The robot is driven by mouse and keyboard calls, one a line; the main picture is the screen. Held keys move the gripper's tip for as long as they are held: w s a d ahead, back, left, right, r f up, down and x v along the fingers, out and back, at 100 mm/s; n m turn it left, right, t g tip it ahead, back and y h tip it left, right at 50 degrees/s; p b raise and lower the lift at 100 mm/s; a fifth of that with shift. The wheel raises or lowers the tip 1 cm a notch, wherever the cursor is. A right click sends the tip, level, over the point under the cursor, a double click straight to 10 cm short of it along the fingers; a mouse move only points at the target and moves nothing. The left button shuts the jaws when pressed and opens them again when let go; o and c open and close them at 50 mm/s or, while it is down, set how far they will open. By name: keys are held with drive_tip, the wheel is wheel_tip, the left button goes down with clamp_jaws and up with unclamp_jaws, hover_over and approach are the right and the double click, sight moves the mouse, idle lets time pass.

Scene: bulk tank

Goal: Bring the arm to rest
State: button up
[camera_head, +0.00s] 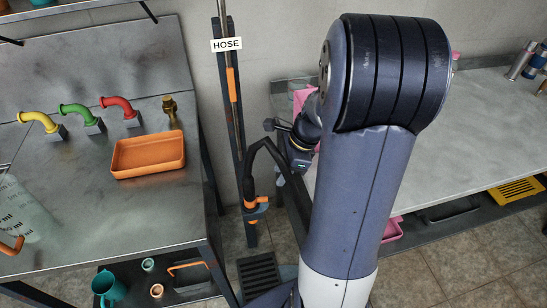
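My arm rises large in the foreground right of centre, its dark blue-grey link and thick ringed joint covering much of the view. Beyond it, its dark wrist end (299,150) shows in part, with a small green light on it. A black hose (264,146) with an orange-collared end (256,203) hangs at the post just left of the wrist. I cannot tell whether they touch.
The steel counter (60,210) at left bears an orange tray (148,154), yellow, green and red pipes and a brass tap (169,108). The post (232,110) labelled HOSE stands between it and the grey counter (480,120) at right. A floor drain (259,275) lies below.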

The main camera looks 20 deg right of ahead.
sight(265, 198)
drive_tip(key=b+x, duration=0.1)
drive_tip(key=x, duration=0.9)
drive_tip(key=shift+a+f, duration=0.1)
drive_tip(key=shift+f, duration=0.3)
drive_tip(key=shift+w+f+n+b, duration=0.15)
drive_tip(key=shift+w+n+b, duration=0.1)
drive_tip(key=shift+n+b, duration=0.05)
drive_tip(key=shift+r, duration=0.25)
drive_tip(key=shift+d+r, duration=0.3)
drive_tip(key=shift+r, duration=0.25)
drive_tip(key=shift+f, duration=0.1)
